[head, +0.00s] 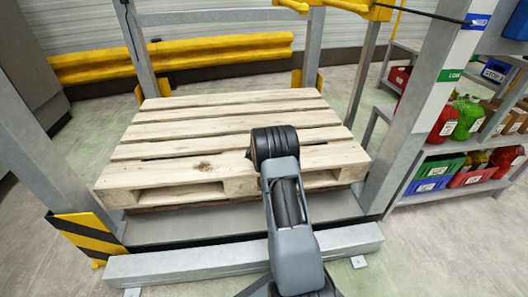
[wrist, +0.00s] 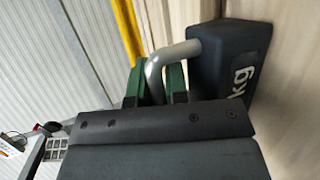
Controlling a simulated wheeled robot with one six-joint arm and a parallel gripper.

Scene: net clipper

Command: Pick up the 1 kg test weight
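The 1 kg test weight (wrist: 228,65) is a dark block with white "kg" lettering and a bent grey handle. In the wrist view it is at upper right, in front of pale wooden boards. My gripper (wrist: 157,78) has green fingers on both sides of the handle, with the handle filling the gap between them; it looks shut on the handle. I cannot tell whether the block touches the wood. In the head view, my arm's dark wrist is over the front middle of the pallet and hides the gripper and the weight.
The wooden pallet (head: 215,122) lies inside a grey metal frame (head: 412,105), with uprights on both sides. A yellow rail (head: 220,52) runs behind. Shelves with bins and jugs (head: 445,123) stand to the right. The visible pallet top is otherwise bare.

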